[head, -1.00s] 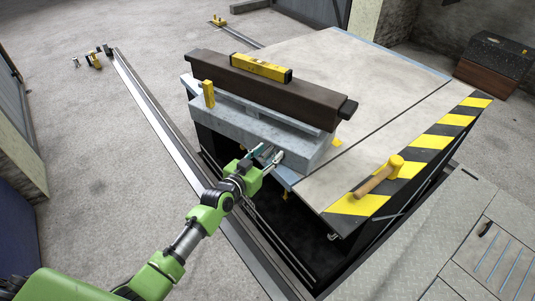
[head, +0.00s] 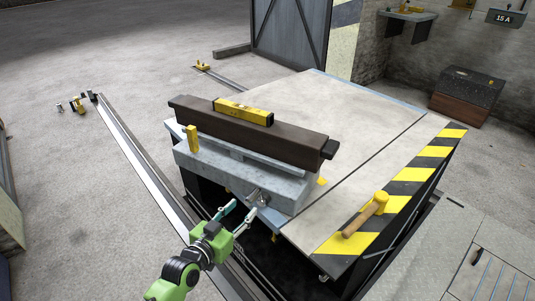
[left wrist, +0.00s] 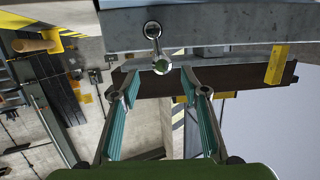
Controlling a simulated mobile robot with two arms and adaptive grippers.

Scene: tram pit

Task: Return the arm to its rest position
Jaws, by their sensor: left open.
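My left gripper (head: 243,207) is open and empty, in front of the near face of a grey metal block (head: 222,174) on the platform. A small metal lever (head: 257,197) sits on that face, just beyond the fingertips. In the left wrist view both teal-padded fingers (left wrist: 160,78) are spread apart. The lever's round end (left wrist: 161,66) shows between and beyond the tips, and I see nothing gripped. My left arm is stretched forward from the bottom of the head view. My right gripper is not in view.
A dark beam (head: 250,137) lies on the block with a yellow level (head: 243,111) on top. A yellow upright piece (head: 193,139) stands at the block's left. A mallet (head: 366,214) lies on the striped platform edge. A dark pit opens below; a rail (head: 143,162) runs left.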

